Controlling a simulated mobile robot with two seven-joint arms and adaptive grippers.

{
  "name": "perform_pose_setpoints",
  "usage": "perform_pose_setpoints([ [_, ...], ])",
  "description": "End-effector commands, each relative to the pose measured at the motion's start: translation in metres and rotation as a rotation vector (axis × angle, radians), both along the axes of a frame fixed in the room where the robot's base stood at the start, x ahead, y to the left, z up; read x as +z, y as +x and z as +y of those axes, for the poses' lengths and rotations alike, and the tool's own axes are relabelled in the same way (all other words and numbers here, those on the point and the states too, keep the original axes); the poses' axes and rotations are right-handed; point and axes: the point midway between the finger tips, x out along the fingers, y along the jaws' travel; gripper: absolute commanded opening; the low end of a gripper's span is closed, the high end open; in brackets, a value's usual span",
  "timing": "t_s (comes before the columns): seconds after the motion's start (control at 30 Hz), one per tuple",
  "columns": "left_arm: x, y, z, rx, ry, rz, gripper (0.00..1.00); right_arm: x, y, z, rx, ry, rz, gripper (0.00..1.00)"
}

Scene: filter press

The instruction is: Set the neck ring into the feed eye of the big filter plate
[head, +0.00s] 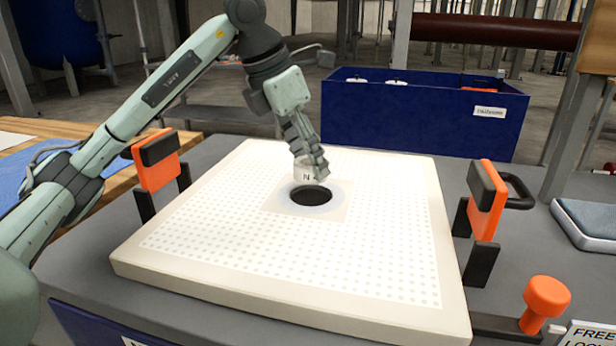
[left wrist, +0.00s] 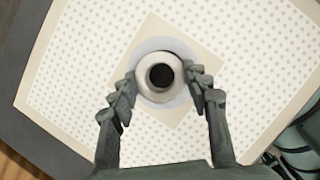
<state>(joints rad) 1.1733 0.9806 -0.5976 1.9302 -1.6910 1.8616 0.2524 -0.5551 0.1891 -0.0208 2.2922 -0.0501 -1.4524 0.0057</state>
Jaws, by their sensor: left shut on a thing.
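The big filter plate (head: 390,215) is a pale square slab with a dotted face, lying flat on a grey bench. Its round dark feed eye (head: 311,195) is in the middle, inside a plain square patch. My left gripper (head: 310,168) is shut on the neck ring (head: 304,176), a pale ring marked N. The ring is over the far edge of the eye, which shows largely uncovered in front of it; whether it touches the plate I cannot tell. In the left wrist view the ring (left wrist: 160,97) sits between both fingers (left wrist: 163,84). My right gripper is not in view.
Orange and black clamps stand at the plate's left (head: 157,160) and right (head: 486,188). An orange knob (head: 546,297) is at the front right. A blue bin (head: 400,118) with several items stands behind. A grey flat pad (head: 595,225) lies at the far right.

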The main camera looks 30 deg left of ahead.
Motion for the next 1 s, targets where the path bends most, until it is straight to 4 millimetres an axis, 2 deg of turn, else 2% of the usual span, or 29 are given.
perform_pose_setpoints([
  [0.13,-0.018,0.001,0.000,-0.002,0.001,0.004,0.19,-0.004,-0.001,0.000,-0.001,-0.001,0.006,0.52],
  [0.3,-0.039,0.001,0.000,0.000,0.001,0.002,0.19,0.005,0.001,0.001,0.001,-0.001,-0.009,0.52],
  [0.43,-0.041,0.001,0.000,-0.001,0.000,0.000,0.19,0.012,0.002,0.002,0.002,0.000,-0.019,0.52],
  [0.8,-0.045,0.001,0.000,0.000,0.000,0.000,0.19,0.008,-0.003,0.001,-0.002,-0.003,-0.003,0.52],
  [0.83,-0.044,0.001,0.000,0.000,0.000,0.000,0.49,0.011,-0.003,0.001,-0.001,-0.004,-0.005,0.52],
  [1.0,-0.044,0.001,0.000,0.000,-0.001,0.000,0.68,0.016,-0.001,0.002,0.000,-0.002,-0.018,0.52],
])
